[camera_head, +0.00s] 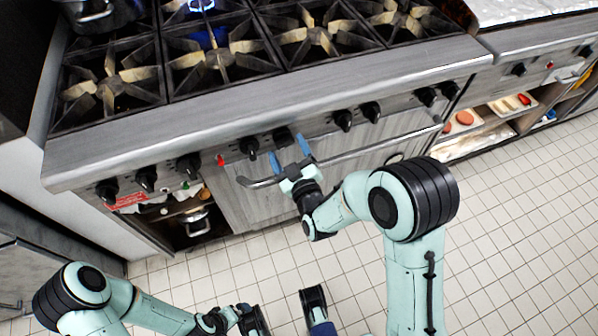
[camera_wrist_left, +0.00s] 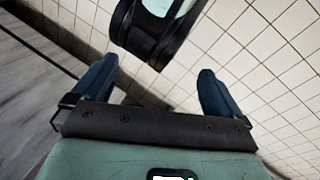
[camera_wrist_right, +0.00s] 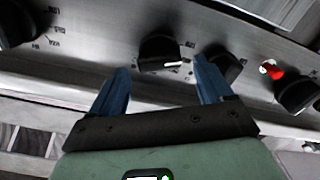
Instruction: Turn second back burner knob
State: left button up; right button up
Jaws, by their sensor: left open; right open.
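A row of black knobs runs along the stove's front panel. In the head view my right gripper (camera_head: 290,151) is open at the panel, its blue fingers just below a black knob (camera_head: 282,137). The right wrist view shows that knob (camera_wrist_right: 160,52) ahead of the gap between the open fingers (camera_wrist_right: 161,74). A neighbouring knob (camera_wrist_right: 222,65) is partly behind one finger. I cannot tell whether a finger touches either knob. My left gripper (camera_wrist_left: 157,70) is open and empty above the tiled floor. Which knob serves the second back burner is not readable.
A horizontal oven handle (camera_head: 345,157) runs below the knobs, close to my right gripper. A red indicator (camera_head: 220,159) sits between knobs. Blue flame (camera_head: 201,4) burns at a back burner. Open shelves with food trays (camera_head: 462,122) are at the right. The tiled floor (camera_head: 520,230) is clear.

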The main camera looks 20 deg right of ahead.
pick_arm(q)
jog(key=s+d+r+g+p, duration=0.2)
jog(key=s+r+p, duration=0.4)
jog(key=r+p, duration=0.2)
jog(key=shift+s+m+h, duration=0.3)
pick_arm(e)
jog(key=s, duration=1)
jog(key=shift+d, duration=0.15)
pick_arm(q)
jog(key=shift+d, duration=0.1)
pick_arm(e)
jog(key=shift+f, duration=0.1)
